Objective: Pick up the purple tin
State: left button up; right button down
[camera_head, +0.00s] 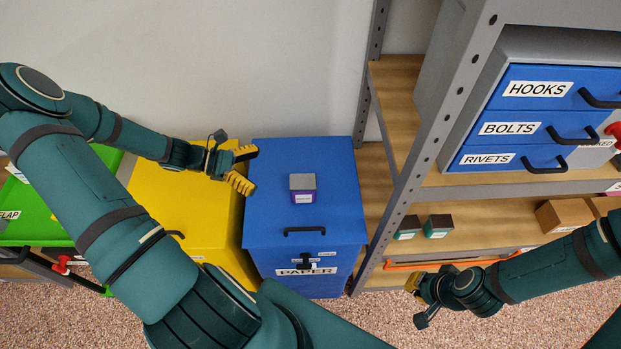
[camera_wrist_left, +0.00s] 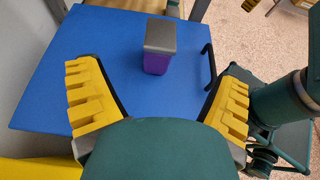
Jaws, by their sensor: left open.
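The purple tin (camera_head: 303,197) has a grey lid and stands upright on the blue lid of the box labelled PAPER (camera_head: 343,215). My left gripper (camera_head: 247,168) is open and empty, to the left of the tin, over the left edge of the blue box. In the left wrist view the tin (camera_wrist_left: 156,64) shows beyond the two yellow fingers (camera_wrist_left: 158,85), apart from both. My right gripper (camera_head: 414,288) is at the lower right, in front of the shelf, away from the tin; its finger opening is not clear.
A yellow box (camera_head: 180,215) stands left of the blue box and a green one (camera_head: 35,215) further left. The shelf post (camera_head: 432,140) rises close on the right. Two small dark-topped tins (camera_head: 438,227) stand on a shelf. Blue drawers (camera_head: 535,130) are above.

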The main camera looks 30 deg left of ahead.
aim_at(301, 181)
pick_arm(q)
jog(key=x, duration=0.2)
jog(key=b+x, duration=0.1)
jog(key=x, duration=0.5)
jog(key=shift+s+d+b, duration=0.2)
jog(key=shift+s+b, duration=0.05)
jog(key=shift+b, duration=0.05)
jog(key=b+x, duration=0.1)
jog(key=x, duration=0.3)
jog(key=shift+f, duration=0.25)
jog(key=shift+w+d+f+b, duration=0.15)
jog(key=shift+w+d+b, duration=0.15)
jog(key=shift+w+d, duration=0.05)
jog(key=c, duration=1.4)
